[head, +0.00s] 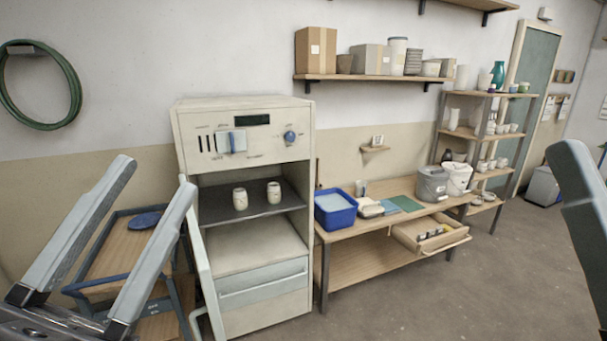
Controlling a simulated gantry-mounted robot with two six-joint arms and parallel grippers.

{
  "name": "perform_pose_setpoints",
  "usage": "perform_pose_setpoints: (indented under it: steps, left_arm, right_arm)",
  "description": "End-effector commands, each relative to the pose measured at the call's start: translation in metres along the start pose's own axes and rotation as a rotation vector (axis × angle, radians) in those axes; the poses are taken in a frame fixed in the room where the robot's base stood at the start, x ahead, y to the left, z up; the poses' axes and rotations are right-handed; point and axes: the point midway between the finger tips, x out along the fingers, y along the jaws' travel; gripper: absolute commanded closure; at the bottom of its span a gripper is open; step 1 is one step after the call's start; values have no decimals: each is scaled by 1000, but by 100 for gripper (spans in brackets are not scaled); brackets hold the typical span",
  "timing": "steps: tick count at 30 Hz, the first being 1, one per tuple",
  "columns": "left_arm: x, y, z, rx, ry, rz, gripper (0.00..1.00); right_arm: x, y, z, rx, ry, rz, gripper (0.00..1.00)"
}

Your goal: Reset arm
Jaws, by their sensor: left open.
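My left gripper (158,182) is at the lower left, close to the camera. Its two long grey fingers point up and are spread wide, with nothing between them. It stands in front of a wooden cart, left of the cream cabinet. A grey part of my right arm or gripper (582,205) enters at the right edge. Only one piece of it shows, so its jaws cannot be judged.
The cream cabinet (247,265) holds two pale cups (257,195) on a dark shelf. A wooden bench (345,270) carries a blue bin (335,210), a grey bucket (432,183) and a white bucket (457,178). Its drawer (430,235) is pulled out. Floor (480,290) is clear at right.

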Motion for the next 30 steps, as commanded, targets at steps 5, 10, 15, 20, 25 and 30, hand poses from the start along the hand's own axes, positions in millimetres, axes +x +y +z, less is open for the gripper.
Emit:
perform_pose_setpoints:
  steps: [5,10,15,20,25,30]
  left_arm:
    - [-29,-69,-34,-273,81,-284,50]
    - [23,-102,-87,-349,89,-275,50]
    - [72,-135,-138,-348,87,-274,50]
    - [122,-170,-191,-347,86,-274,50]
    - [173,-205,-246,-347,85,-274,50]
    - [204,-226,-278,-347,84,-273,50]
  right_arm:
    - [0,0,0,0,0,0,50]
    - [60,0,-56,0,2,0,50]
    - [117,0,-108,0,0,0,50]
    - [178,1,-164,0,0,0,50]
    - [238,1,-220,0,0,0,50]
    - [275,1,-254,0,0,0,50]
